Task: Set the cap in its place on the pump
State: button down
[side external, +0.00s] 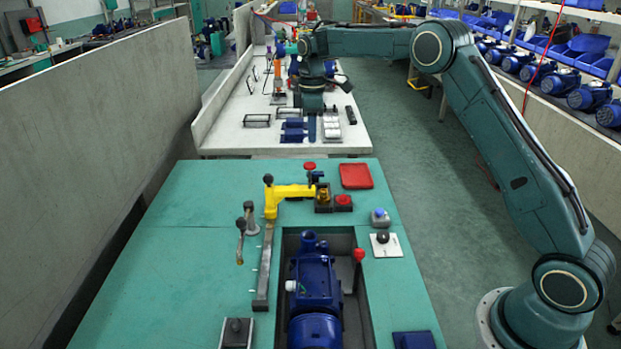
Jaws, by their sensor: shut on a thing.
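The blue pump (314,275) lies in a dark recess of the near green table, with an open round port at its far end and a white fitting on its left side. My gripper (312,112) is low over the far pale bench, pointing down. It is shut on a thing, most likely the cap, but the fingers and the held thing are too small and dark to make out. Several dark blue parts (292,131) lie on the bench just in front of and left of my gripper; I cannot tell whether they are caps.
A yellow clamp arm (290,192) stands at the recess's far left corner. A red-knobbed lever (359,256) rises at its right. Silver blocks (331,128) lie right of my gripper. A red tray (356,176) and a blue plate (414,340) lie on the green table.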

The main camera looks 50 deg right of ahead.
jog(key=s+a, duration=1)
jog(key=a, duration=0.2)
jog(key=shift+d+f, duration=0.15)
jog(key=shift+f, duration=5.65)
jog(key=shift+f, duration=0.1)
jog(key=shift+f, duration=2.3)
jog(key=shift+f, duration=0.2)
jog(key=c, duration=1.3)
grip_release()
